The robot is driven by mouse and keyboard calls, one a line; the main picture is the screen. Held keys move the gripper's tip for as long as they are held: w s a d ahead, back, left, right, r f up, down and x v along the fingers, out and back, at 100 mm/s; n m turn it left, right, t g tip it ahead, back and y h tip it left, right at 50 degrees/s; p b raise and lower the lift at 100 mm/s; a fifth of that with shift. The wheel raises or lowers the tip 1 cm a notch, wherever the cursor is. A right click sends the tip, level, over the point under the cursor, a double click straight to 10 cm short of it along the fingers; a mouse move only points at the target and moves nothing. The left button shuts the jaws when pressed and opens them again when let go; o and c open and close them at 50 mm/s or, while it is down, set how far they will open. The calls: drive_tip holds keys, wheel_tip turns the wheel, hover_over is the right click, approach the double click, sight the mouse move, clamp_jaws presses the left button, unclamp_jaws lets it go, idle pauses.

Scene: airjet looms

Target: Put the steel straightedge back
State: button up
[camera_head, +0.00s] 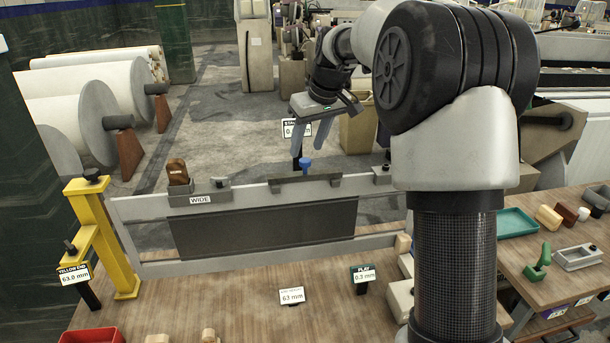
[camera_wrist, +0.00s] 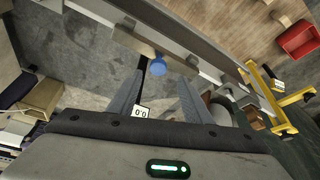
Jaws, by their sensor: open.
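My gripper (camera_head: 309,152) is open and empty, fingers pointing down, above and behind the top rail of the grey frame (camera_head: 150,208). In the wrist view its two fingers (camera_wrist: 161,82) stand apart, with a blue knob (camera_wrist: 158,67) just beyond the gap. In the head view the blue knob (camera_head: 305,166) rises below the fingertips, at a dark grey bar (camera_head: 304,188) on the top rail. I cannot tell for sure whether this bar is the steel straightedge. The frame holds a wide dark panel (camera_head: 265,230).
A yellow post (camera_head: 116,248) stands at the frame's left end. A WIDE label (camera_head: 200,199), a wooden block (camera_head: 177,172) and small readout signs (camera_head: 291,296) are near the frame. A red tray (camera_head: 92,336) is at front left. A side table holds a green tray (camera_head: 516,222).

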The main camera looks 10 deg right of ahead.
sight(305, 160)
drive_tip(key=x, duration=0.4)
drive_tip(key=shift+d+f, duration=0.25)
drive_tip(key=shift+f, duration=0.25)
drive_tip(key=shift+r, duration=0.1)
clamp_jaws()
